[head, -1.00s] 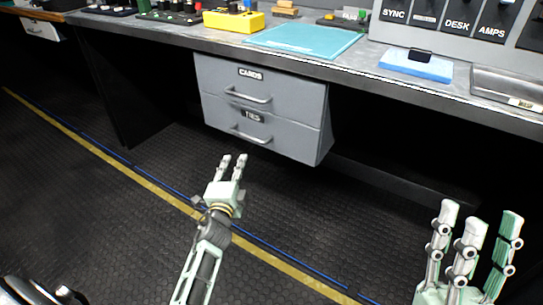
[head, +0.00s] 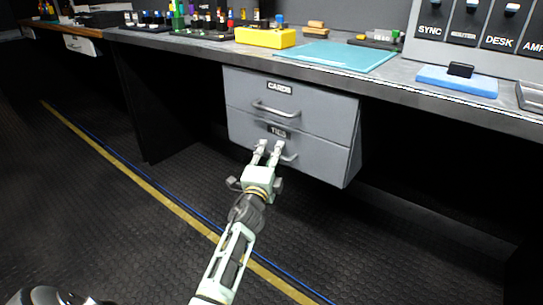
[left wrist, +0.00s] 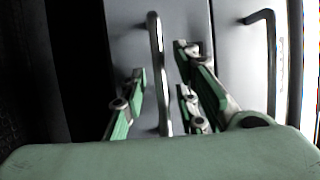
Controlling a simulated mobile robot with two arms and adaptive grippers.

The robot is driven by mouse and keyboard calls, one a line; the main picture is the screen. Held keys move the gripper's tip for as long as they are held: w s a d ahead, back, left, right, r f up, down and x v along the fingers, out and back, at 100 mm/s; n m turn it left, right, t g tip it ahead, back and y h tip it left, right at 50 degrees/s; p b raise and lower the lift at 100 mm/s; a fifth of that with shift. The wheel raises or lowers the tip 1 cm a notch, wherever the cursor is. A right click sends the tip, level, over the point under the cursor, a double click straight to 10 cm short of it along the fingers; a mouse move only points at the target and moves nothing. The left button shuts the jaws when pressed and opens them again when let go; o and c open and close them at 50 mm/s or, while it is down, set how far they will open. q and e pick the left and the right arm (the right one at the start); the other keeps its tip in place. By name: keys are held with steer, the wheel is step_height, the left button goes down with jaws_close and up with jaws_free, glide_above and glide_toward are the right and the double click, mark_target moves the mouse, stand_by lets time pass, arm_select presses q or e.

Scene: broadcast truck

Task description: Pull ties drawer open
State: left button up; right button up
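The grey ties drawer (head: 244,128) is the lower of two drawers under the desk and looks flush with the cabinet. Its label reads TIES. Its bar handle (head: 290,157) is partly hidden behind my left gripper (head: 269,150). In the left wrist view the handle (left wrist: 157,60) runs upright between the fingers of my left gripper (left wrist: 165,95). The fingers are spread on either side of it, with gaps visible. My right gripper is not in view.
The cards drawer (head: 318,112) is just above, shut, with its own handle (head: 274,110). The desk top (head: 225,48) overhangs the drawers and carries a yellow box (head: 265,37), a teal mat (head: 340,56) and a blue block (head: 457,82). The dark floor in front is clear.

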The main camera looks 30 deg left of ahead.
arm_select(q)
steer(key=shift+c, duration=0.3)
jaws_close()
stand_by(0.3)
